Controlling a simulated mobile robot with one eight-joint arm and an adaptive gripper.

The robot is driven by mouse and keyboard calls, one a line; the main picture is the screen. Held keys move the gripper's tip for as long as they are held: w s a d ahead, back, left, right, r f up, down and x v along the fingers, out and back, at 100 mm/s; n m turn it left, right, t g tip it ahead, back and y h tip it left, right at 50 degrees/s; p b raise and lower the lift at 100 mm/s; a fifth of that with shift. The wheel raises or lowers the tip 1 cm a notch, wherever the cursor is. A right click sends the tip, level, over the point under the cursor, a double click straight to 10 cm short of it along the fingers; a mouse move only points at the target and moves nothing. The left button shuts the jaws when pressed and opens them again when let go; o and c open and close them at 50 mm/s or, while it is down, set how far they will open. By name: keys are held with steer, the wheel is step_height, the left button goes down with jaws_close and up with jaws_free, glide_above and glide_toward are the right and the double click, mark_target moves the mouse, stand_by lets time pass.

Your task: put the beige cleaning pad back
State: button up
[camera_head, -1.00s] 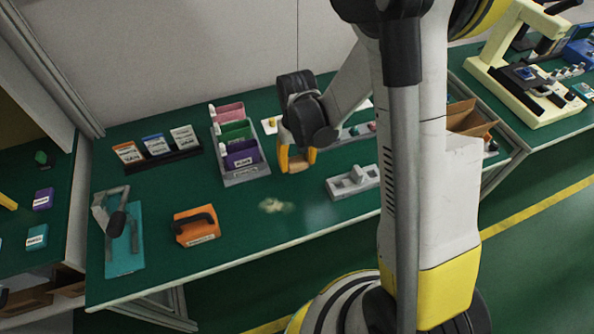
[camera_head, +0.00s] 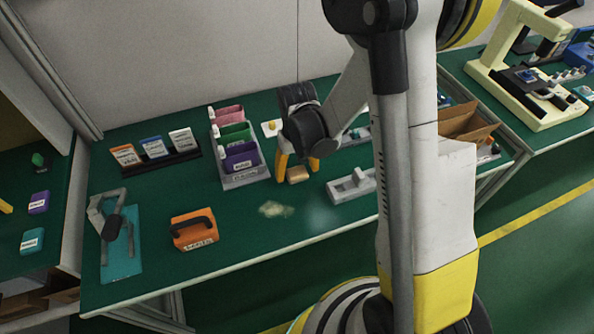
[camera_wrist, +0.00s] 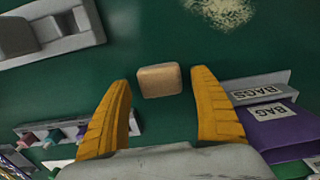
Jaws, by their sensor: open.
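The beige cleaning pad (camera_head: 298,174) is a small block lying on the green bench top. It also shows in the wrist view (camera_wrist: 160,80), just ahead of the fingertips and between their lines. My gripper (camera_head: 298,168) is open above and behind the pad, and its yellow fingers are spread with nothing between them. In the wrist view my gripper (camera_wrist: 165,85) shows both fingers apart, one on each side of the pad and not touching it.
A pale powdery patch (camera_head: 276,209) lies on the bench in front. A grey fixture (camera_head: 352,186) stands to the right, and a divided bin (camera_head: 245,177) with coloured bags to the left. An orange handled block (camera_head: 194,229) is at front left.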

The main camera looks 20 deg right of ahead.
step_height(320, 180, up, 11)
steer(key=p, duration=0.4)
step_height(320, 180, up, 11)
steer(key=t, duration=0.3)
glide_above(297, 172)
steer(key=s, duration=0.5)
steer(key=s+r+t, duration=0.4)
steer(key=s+r, duration=0.1)
steer(key=s, duration=0.2)
steer(key=shift+s+r, duration=0.35)
